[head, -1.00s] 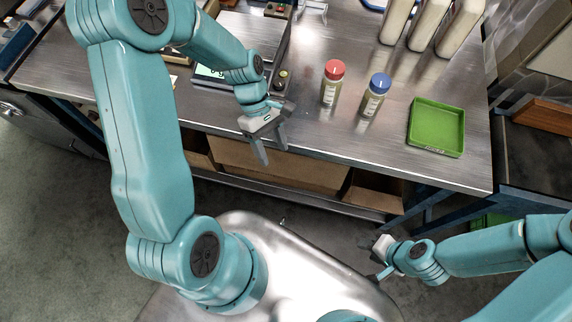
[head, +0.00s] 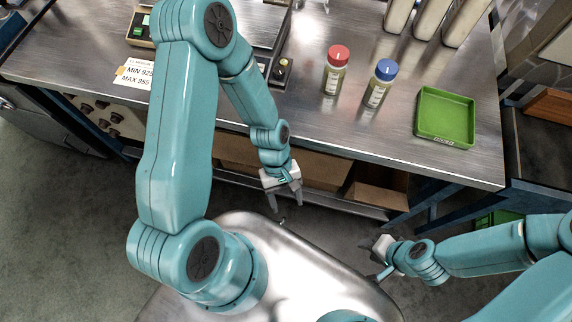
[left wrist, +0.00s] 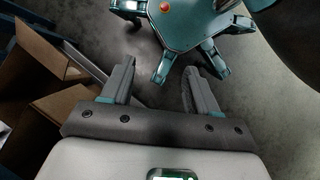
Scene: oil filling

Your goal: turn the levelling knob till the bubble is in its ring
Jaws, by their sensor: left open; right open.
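The balance (head: 262,30) stands at the back of the bench, partly hidden behind my left arm. At its front right corner are a small dark knob (head: 278,73) and, just behind it, a small yellowish round spot (head: 283,62) that looks like the bubble level. The bubble and ring are too small to make out. My left gripper (head: 287,204) is open and empty, in front of the bench edge and well away from the knob. In the left wrist view its fingers (left wrist: 160,75) are apart with floor between them. My right gripper (head: 370,259) is open and empty at the lower right.
A red-capped bottle (head: 335,72), a blue-capped bottle (head: 379,84) and a green tray (head: 445,117) stand right of the balance. Several tall bottles (head: 430,18) are behind. A card (head: 135,72) reads MIN 925, MAX 955. Cardboard boxes (head: 325,172) sit below the bench.

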